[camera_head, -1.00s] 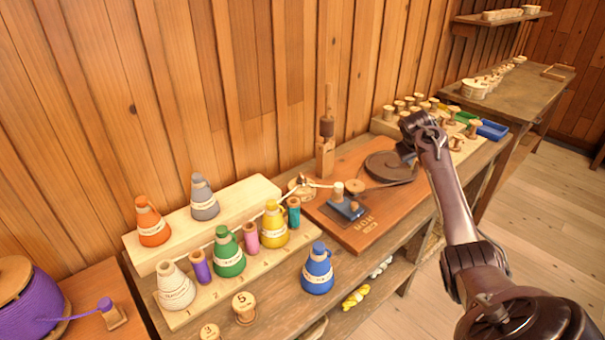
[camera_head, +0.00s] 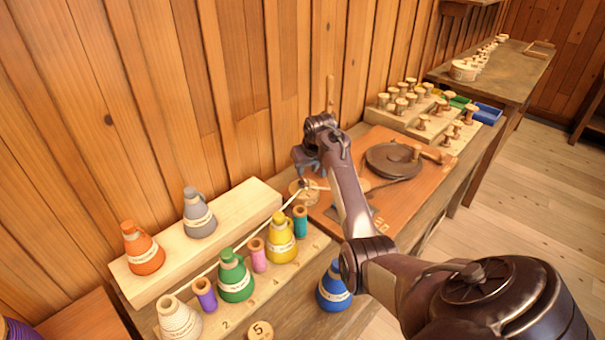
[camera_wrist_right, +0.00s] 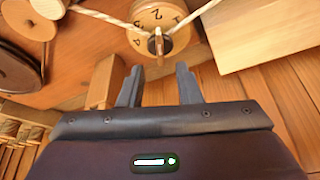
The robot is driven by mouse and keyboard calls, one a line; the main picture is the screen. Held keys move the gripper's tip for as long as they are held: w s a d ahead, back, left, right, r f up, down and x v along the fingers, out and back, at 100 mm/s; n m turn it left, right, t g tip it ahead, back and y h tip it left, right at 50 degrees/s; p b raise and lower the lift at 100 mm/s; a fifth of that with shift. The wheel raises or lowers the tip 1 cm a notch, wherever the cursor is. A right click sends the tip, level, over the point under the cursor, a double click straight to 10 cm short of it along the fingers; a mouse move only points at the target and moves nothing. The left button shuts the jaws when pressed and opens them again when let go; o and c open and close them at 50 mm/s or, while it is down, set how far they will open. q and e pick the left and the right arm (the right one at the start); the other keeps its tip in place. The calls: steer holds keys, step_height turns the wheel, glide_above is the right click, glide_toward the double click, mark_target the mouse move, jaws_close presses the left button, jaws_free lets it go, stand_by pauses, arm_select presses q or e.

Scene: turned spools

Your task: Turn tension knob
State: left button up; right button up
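In the head view my right gripper (camera_head: 306,161) is above the dial. My left gripper is not in view.
Coloured cone bottles, such as the green one (camera_head: 235,277), and small spools stand left of the dial. The reddish board (camera_head: 410,205) with a dark wheel (camera_head: 391,160) lies to the right. A pale block (camera_wrist_right: 258,35) is close by in the wrist view. A wooden wall is behind.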

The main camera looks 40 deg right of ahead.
mark_target(304, 179)
steer(key=x, duration=0.4)
steer(key=shift+w+d+f, duration=0.15)
steer(key=shift+w+f, duration=0.1)
steer(key=shift+f, duration=0.35)
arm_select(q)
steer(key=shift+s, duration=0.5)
arm_select(e)
jaws_close()
